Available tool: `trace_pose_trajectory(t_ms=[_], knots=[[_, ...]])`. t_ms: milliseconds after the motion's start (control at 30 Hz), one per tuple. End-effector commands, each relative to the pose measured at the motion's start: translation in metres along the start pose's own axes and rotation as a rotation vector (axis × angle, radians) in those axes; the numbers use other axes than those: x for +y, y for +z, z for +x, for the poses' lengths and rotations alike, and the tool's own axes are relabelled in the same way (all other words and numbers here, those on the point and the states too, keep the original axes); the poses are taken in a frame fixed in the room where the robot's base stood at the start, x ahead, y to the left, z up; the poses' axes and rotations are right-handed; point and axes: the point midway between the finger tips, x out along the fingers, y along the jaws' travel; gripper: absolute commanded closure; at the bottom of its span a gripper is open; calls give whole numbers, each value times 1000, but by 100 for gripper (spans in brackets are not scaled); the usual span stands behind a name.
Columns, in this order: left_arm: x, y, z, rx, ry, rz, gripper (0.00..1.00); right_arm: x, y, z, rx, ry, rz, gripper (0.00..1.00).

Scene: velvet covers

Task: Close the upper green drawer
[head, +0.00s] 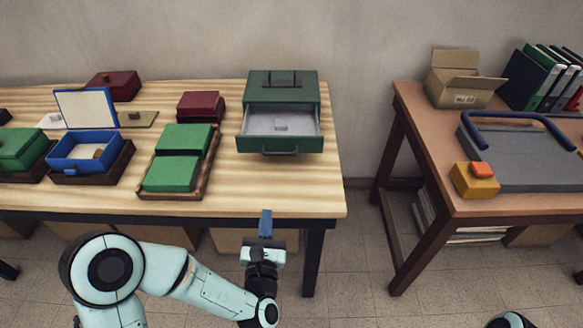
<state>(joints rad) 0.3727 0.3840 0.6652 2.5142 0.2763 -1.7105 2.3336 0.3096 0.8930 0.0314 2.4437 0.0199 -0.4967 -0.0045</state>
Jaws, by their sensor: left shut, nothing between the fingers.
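A green drawer box (283,85) stands on the wooden table near its right end, against the wall. Its upper drawer (281,143) is pulled out toward me, showing a light grey inside with a small pale item in it. The drawer has a dark handle (281,151) on its front. My left gripper (265,222) is shut and empty, in front of the table's front edge, below and slightly left of the drawer, not touching it. My right gripper is not in view; only a bit of my right arm shows at the bottom right.
Two green boxes (182,138) in a wooden tray stand left of the drawer box, with dark red boxes (201,106) behind. An open blue box (86,152) is further left. The tabletop (270,182) before the drawer is clear. A second table (427,160) stands right, across a gap.

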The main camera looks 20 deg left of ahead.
Motion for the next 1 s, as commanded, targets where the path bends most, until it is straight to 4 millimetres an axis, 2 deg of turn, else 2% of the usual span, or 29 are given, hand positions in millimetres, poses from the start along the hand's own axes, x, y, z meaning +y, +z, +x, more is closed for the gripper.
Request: trace_pose_trajectory(t_ms=[33, 100, 267, 367, 800, 1000], knots=[[3, 4, -1, -36, 23, -59, 100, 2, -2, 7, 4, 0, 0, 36], [6, 13, -2, -71, 42, -123, 100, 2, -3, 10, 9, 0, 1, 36], [10, 21, 6, -93, 57, -166, 100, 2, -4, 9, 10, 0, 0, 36], [11, 22, 20, -93, 59, -164, 100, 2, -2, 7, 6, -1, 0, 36], [16, 28, 109, -90, 55, -163, 100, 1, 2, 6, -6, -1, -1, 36], [16, 30, 131, -89, 53, -161, 100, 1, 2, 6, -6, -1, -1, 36]])
